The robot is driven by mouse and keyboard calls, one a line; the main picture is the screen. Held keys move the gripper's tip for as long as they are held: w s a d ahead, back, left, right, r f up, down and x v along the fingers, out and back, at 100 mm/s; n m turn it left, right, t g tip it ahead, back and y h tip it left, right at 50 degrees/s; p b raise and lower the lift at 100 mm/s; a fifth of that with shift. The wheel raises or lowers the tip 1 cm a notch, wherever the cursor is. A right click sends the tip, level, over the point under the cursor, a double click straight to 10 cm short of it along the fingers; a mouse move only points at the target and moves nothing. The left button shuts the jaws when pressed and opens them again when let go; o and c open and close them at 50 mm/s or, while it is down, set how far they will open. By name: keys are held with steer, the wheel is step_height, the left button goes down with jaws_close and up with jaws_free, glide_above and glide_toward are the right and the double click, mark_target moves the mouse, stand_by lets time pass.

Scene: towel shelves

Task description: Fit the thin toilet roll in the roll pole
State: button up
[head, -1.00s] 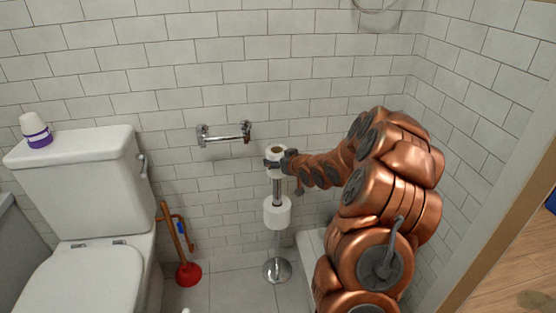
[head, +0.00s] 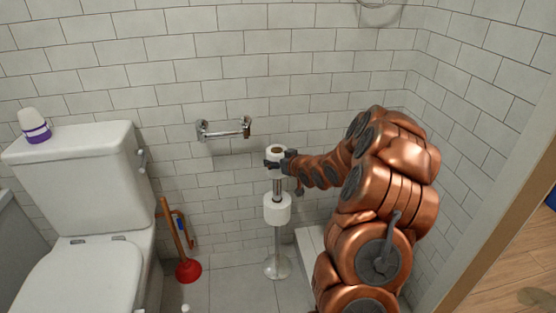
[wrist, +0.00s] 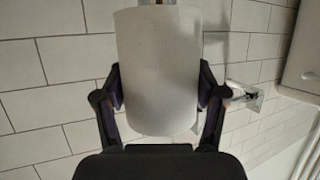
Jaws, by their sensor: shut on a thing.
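The toilet roll (head: 277,151) is white with a brown core. It sits upright at the top of the metal roll pole (head: 277,237), in line with it. My gripper (head: 277,162) is shut on this roll from the right side. In the wrist view the roll (wrist: 158,70) fills the middle, with a finger of my gripper (wrist: 160,95) pressed on each side. A short piece of the pole shows past the roll's end at the top edge of the wrist view. I cannot tell whether the pole's tip is inside the core.
Another white roll (head: 277,208) is on the pole lower down. A chrome wall holder (head: 224,128) is on the tiles behind, to the left. A red plunger (head: 188,270) and a white toilet (head: 85,190) stand left; a white step (head: 311,248) lies right.

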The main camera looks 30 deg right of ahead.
mark_target(279, 189)
steer(key=shift+f+b, duration=2.25)
steer(key=shift+f, duration=4.15)
steer(key=o, duration=1.3)
steer(key=v, duration=1.2)
